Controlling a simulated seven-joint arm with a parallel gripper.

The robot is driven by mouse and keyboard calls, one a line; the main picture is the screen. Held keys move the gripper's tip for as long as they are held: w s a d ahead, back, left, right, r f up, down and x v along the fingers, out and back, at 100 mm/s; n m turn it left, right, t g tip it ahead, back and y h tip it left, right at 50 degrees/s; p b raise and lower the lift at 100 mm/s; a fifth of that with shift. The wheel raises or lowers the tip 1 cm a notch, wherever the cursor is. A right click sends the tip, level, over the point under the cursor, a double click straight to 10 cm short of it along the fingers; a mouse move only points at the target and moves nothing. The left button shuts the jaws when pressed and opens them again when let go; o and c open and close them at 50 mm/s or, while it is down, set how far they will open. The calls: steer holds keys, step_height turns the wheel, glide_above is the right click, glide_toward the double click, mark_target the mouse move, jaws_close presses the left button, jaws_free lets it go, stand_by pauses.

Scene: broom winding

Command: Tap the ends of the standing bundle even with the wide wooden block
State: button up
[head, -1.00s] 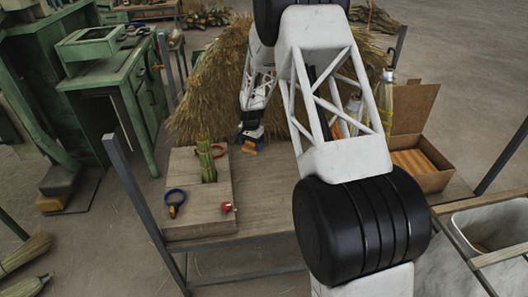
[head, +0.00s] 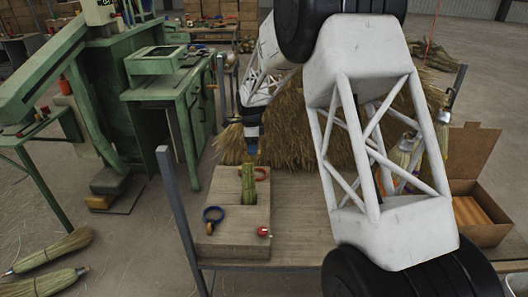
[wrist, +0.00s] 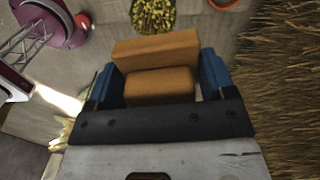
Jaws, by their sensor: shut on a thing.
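The bundle (head: 248,185) of green-yellow stalks stands upright in an opening of the wooden stand board (head: 232,242). Its stalk ends show at the top of the wrist view (wrist: 153,14). My gripper (head: 252,152) is just behind and above the bundle in the head view. In the wrist view its blue fingers (wrist: 160,82) are shut on the orange-brown wooden block (wrist: 156,50), one finger on each side. In the head view the block is mostly hidden.
A large straw pile (head: 300,140) lies behind. An open cardboard box (head: 478,205) stands at right. The tabletop (head: 300,225) right of the board is clear.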

mark_target(248, 161)
steer(key=shift+s+a+r+m, duration=0.3)
steer(key=shift+a+r+m, duration=0.2)
steer(key=shift+a+r, duration=0.4)
steer(key=shift+f, duration=0.25)
steer(key=shift+f, duration=2.85)
steer(key=shift+f, duration=0.55)
steer(key=shift+r, duration=0.1)
steer(key=shift+r, duration=3.45)
steer(key=shift+f, duration=0.2)
steer(key=shift+f, duration=2.75)
